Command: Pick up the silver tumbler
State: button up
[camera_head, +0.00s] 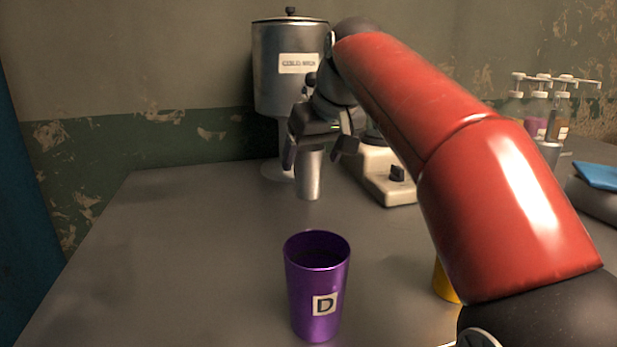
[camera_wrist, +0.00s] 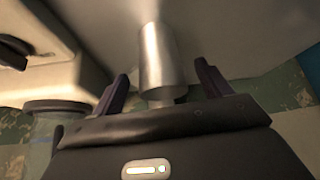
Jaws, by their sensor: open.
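The silver tumbler (camera_head: 309,178) stands upright on the grey table, in front of the pale foot of a metal dispenser. My gripper (camera_head: 317,152) is open over its upper part, with a dark finger on each side in the picture. In the wrist view the tumbler (camera_wrist: 160,55) shows as a shiny metal cylinder, in line with the gap between the two spread fingers of my gripper (camera_wrist: 162,84). I see no finger touching it. The tumbler's rim is hidden behind my gripper in the head view.
The metal dispenser (camera_head: 280,75) stands behind the tumbler, and a beige appliance (camera_head: 385,180) with a black knob is close on its right. A purple cup (camera_head: 316,290) marked D stands nearer. Pump bottles (camera_head: 540,115) are at the back right. The table's left side (camera_head: 170,240) is clear.

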jog(key=shift+x, duration=0.8)
jog(key=c, duration=1.3)
jog(key=shift+s+r, duration=0.1)
jog(key=shift+r, duration=0.05)
